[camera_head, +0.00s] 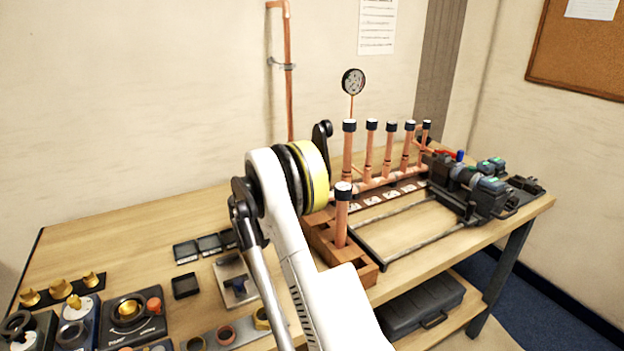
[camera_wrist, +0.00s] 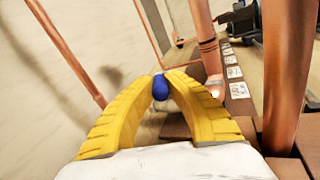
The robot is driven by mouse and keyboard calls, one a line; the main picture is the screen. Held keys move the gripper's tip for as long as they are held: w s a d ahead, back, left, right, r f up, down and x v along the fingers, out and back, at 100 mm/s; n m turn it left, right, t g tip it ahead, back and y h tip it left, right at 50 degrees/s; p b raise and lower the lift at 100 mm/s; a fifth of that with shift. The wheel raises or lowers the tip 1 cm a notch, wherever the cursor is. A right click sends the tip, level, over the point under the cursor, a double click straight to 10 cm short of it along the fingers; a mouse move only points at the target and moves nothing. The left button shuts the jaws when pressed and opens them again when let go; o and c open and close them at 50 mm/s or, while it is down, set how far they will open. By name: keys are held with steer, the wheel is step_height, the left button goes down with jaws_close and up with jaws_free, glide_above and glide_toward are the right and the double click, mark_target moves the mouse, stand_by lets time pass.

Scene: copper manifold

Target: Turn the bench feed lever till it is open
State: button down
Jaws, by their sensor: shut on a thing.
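In the wrist view, the two yellow fingers of my gripper (camera_wrist: 160,80) close in from both sides on a small blue lever handle (camera_wrist: 160,90). I take this to be the bench feed lever; only its rounded blue end shows between the fingertips. Its pivot and valve body are hidden, so I cannot tell its angle. In the head view, my white arm with its yellow band stands in front of the bench and hides the gripper and this lever.
Upright copper pipes with black caps (camera_head: 389,150) stand behind and right of my arm. A capped copper pipe (camera_head: 342,218) stands in a wooden block. A gauge (camera_head: 353,82) rises at the back. Black-and-teal machines (camera_head: 470,187) sit at right. Small trays (camera_head: 186,287) and fittings lie front left.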

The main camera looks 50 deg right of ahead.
steer(key=shift+s+n+t, duration=0.25)
steer(key=shift+n+t, duration=0.55)
steer(key=shift+t, duration=0.3)
steer(key=c, duration=1.4)
jaws_free()
steer(key=shift+d, duration=0.1)
steer(key=s+a, duration=0.1)
steer(key=a, duration=0.7)
steer(key=s+a, duration=0.1)
steer(key=a, duration=0.2)
steer(key=shift+s+a, duration=0.3)
steer(key=shift+a, duration=0.1)
